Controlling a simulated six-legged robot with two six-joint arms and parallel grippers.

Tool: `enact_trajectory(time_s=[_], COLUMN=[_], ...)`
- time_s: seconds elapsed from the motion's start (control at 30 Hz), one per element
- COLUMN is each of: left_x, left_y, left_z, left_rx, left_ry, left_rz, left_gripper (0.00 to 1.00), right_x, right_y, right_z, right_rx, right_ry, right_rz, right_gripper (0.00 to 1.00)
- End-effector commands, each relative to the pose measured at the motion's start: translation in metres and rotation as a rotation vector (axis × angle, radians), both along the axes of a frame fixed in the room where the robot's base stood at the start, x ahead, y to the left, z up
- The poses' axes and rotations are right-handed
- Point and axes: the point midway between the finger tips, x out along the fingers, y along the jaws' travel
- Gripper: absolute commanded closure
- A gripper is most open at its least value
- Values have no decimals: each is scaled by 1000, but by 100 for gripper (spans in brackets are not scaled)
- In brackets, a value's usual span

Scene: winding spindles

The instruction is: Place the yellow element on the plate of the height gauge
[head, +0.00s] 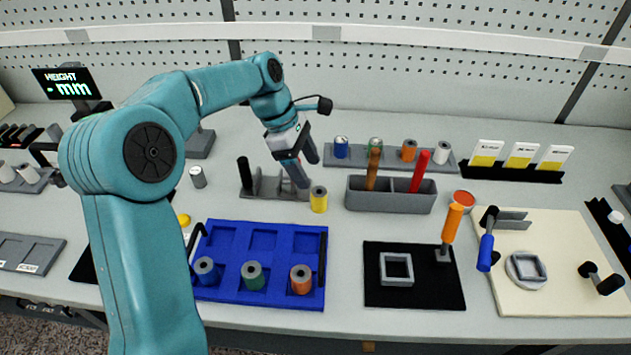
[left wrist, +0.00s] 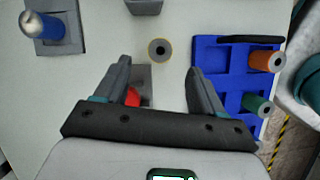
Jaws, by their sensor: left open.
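The yellow element (head: 319,199) is a small upright spool on the table, right of a grey stand (head: 272,188). From above in the left wrist view it is a round grey top with a dark hole (left wrist: 159,50). My left gripper (head: 303,176) is above and just left of it, tilted down. Its fingers (left wrist: 158,74) are apart with nothing held, and the spool lies just beyond the tips. My right gripper is not in view.
A blue tray (head: 276,228) with blue, green and orange spools lies in front. A grey bin (head: 390,203) with tools is close on the right. A rack (head: 340,163) of several spools stands behind. A black mat (head: 414,300) lies front right.

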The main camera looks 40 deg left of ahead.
Motion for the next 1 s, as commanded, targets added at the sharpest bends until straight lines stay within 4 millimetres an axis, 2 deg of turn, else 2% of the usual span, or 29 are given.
enact_trajectory(time_s=[0.1,0.17,0.23,0.37,0.5,0.6,0.73,0.87,1.0], left_x=[-2,-3,-5,-17,-31,-37,-40,-34,-24], left_y=[6,6,-2,-33,-57,-66,-68,-62,-52], left_z=[15,17,16,12,24,38,47,30,-2], left_rx=[0,6,48,267,563,726,832,842,840], left_ry=[-1,-3,-15,-77,-154,-188,-202,-197,-195], left_rz=[0,-9,-81,-420,-814,-997,-1102,-1114,-1111], left_gripper=[31,31,31,31,31,31,31,31,31], right_x=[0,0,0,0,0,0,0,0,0], right_y=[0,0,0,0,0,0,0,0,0], right_z=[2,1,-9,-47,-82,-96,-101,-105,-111], right_rx=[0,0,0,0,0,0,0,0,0], right_ry=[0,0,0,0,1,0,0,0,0], right_rz=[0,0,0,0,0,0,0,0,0], right_gripper=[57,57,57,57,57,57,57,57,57])
